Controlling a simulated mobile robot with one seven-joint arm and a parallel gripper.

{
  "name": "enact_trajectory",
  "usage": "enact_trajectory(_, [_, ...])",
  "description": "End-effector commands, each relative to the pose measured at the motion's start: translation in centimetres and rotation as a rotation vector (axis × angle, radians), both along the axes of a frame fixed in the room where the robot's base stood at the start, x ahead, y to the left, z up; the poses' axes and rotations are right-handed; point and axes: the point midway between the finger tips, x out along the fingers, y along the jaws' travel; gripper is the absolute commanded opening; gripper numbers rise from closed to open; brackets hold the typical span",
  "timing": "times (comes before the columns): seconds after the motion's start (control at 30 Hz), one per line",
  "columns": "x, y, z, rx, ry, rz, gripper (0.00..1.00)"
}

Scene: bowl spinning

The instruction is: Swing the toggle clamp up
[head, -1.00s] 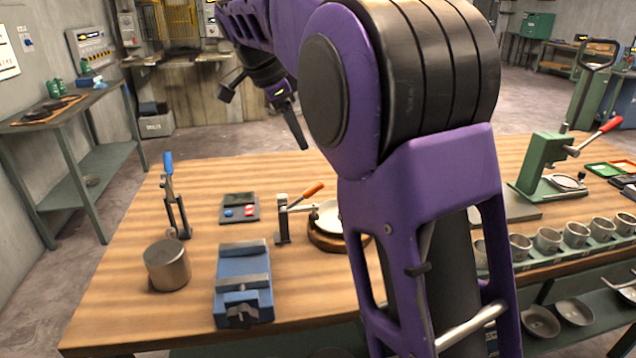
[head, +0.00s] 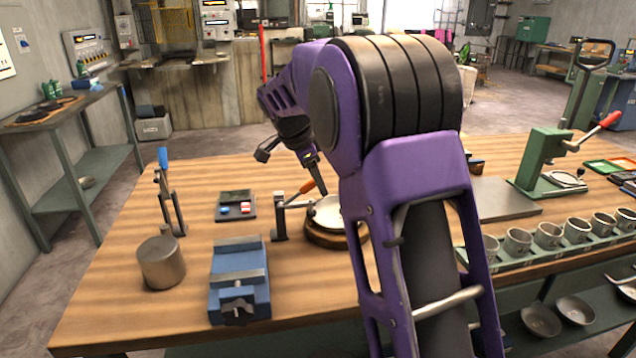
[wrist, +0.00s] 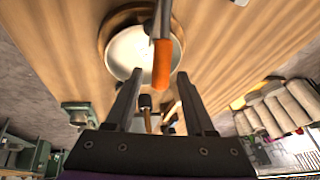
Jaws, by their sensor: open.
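The toggle clamp with an orange handle (head: 307,187) stands on the wooden bench. Its metal arm (head: 296,204) reaches over a pale bowl (head: 327,211) on a round wooden base (head: 322,236). My gripper (head: 320,190) is above the clamp, close to the orange handle. In the wrist view my gripper (wrist: 159,75) is open, with one finger on each side of the handle's line. The orange handle (wrist: 161,65) points toward my gripper there, with the bowl (wrist: 130,50) behind it. I cannot tell whether the fingertips reach past the handle's end.
A blue-handled clamp (head: 170,195), a metal cylinder (head: 161,262), a blue vise (head: 239,285) and a small dark tray (head: 236,204) stand left of the orange-handled clamp. A green press (head: 548,165) and a row of cups (head: 548,236) are at the right.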

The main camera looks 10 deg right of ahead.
Motion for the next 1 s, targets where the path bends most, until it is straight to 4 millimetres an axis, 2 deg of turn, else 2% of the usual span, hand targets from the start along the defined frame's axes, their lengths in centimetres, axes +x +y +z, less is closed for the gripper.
enact_trajectory(0.37, [0.16, -0.20, -0.56, 0.000, 0.000, 0.001, 0.54])
enact_trajectory(0.67, [0.16, -0.20, -0.53, 0.000, 0.000, 0.000, 0.00])
enact_trajectory(1.0, [0.15, -0.21, -0.51, 0.000, -0.001, 0.000, 0.00])
